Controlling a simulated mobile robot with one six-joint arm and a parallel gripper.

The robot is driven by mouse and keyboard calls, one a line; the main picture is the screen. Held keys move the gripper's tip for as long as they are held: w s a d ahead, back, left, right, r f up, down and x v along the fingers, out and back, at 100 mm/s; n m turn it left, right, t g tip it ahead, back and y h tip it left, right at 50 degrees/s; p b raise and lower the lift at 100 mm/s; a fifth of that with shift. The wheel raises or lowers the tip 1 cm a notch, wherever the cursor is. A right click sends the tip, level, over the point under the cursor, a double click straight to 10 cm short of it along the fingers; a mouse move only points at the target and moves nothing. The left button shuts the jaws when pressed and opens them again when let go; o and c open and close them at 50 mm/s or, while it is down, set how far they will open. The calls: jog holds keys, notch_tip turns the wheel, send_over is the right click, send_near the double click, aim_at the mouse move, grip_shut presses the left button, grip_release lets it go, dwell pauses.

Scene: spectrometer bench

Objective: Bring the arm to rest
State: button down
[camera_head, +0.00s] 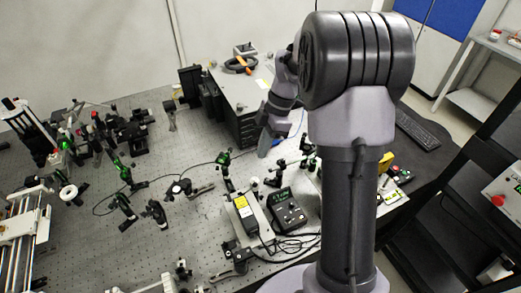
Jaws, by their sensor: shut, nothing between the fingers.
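My arm stands upright in the right half of the head view, its thick upper joint near the top. Its forward part comes out to the left of that joint and hangs down. My gripper (265,150) is at the lower end of it, pointing down over the optical bench (160,225), beside the dark-sided box. It is small in the view and appears shut and empty. I cannot tell its exact height above the bench.
Several optical mounts stand on the bench around a green-topped post (224,158). A dark-sided box (240,130) stands close behind my gripper. A controller with buttons (289,215) and cables lie at the front. A keyboard (418,128) lies at the right.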

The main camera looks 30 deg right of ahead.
jog(key=s+a+f+m+t+h+b, duration=0.1)
jog(key=s+a+f+m+t+b, duration=0.2)
jog(key=s+a+m+b, duration=0.4)
jog(key=s+a+f+m+t+b, duration=0.3)
jog(key=s+a+m+b, duration=0.4)
jog(key=s+m+b, duration=0.6)
jog(key=shift+s+m+h, duration=0.3)
jog(key=shift+s+h, duration=0.1)
jog(key=shift+s, duration=0.2)
